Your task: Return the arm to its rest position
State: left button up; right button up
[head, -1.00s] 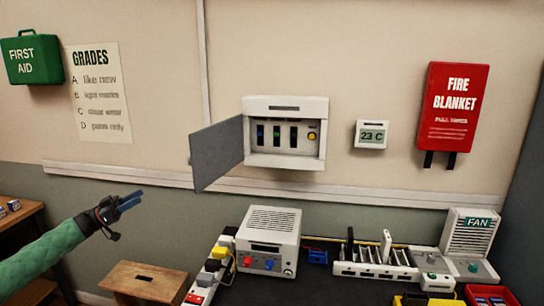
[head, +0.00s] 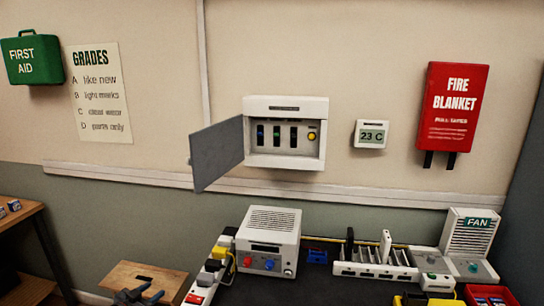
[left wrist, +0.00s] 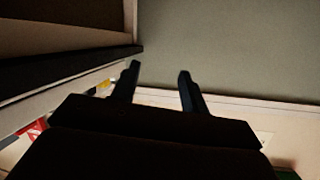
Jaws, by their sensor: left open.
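My left gripper (head: 139,295) shows at the bottom edge of the head view, in front of the wooden stool with a slot in its top. Its two dark fingers are spread with nothing between them. The left wrist view also shows the open fingers (left wrist: 157,80) against the plain wall. The rest of my left arm is out of the head view. My right gripper is not in view.
A wall box (head: 286,104) has its grey door (head: 217,154) swung open to the left. Below stand a white power unit (head: 268,241), a power strip (head: 213,270), a slotted rack (head: 375,268) and a fan (head: 469,240). The wooden stool (head: 118,276) stands left of the bench.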

pick_arm(q)
jog(key=s+f+g+y, duration=0.35)
jog(key=s+f, duration=0.25)
jog(key=s, duration=0.6)
jog(key=s+a+r+m+g+y, duration=0.15)
jog(key=s+g+y, duration=0.25)
jog(key=s, duration=1.2)
jog(key=s+a+m+g+y, duration=0.2)
jog(key=s+a+g+y, duration=0.15)
jog(key=s, duration=1.15)
jog(key=s+d+f+n+h, duration=0.1)
jog(key=d+f+n+h, duration=0.1)
jog(key=d, duration=1.2)
jog(key=s+d+f+n+g+h, duration=0.1)
jog(key=d+n+h, duration=0.4)
jog(key=d, duration=0.9)
jog(key=shift+s+d+f, duration=0.25)
jog(key=shift+s+f, duration=0.35)
jog(key=shift+f, duration=0.15)
jog(key=shift+c, duration=0.8)
jog(key=shift+w+d, duration=0.1)
jog(key=shift+d, duration=0.05)
